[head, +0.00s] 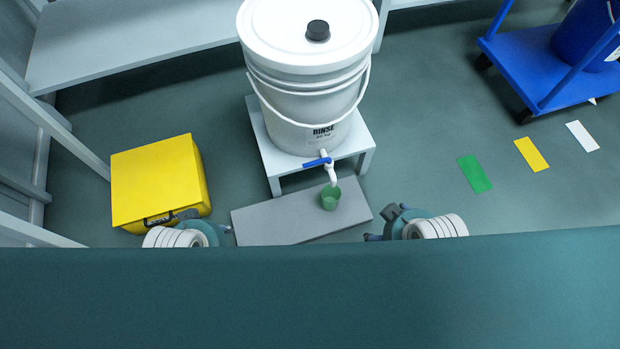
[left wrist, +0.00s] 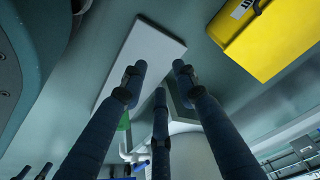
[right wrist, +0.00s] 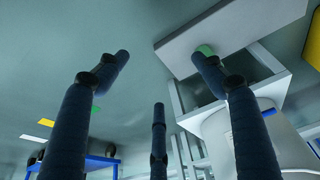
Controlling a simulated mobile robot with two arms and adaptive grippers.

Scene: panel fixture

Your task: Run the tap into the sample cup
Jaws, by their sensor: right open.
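The green sample cup (head: 330,199) stands on a grey slab (head: 270,224), at or just under the white tap's spout (head: 332,177). The tap's blue lever (head: 317,162) points sideways to the left; no stream of water is visible. The tap is low on the front of a white lidded bucket (head: 300,85) marked RINSE. My left gripper (head: 226,229) is left of the slab, fingers spread and empty in the left wrist view (left wrist: 160,80). My right gripper (head: 372,237) is right of the slab, open and empty. A finger partly hides the cup in the right wrist view (right wrist: 205,49).
The bucket rests on a white stand (head: 270,150). A yellow case (head: 155,180) lies at the left. A blue cart (head: 545,70) is at the upper right, near green, yellow and white floor markers. Floor between stand and markers is clear.

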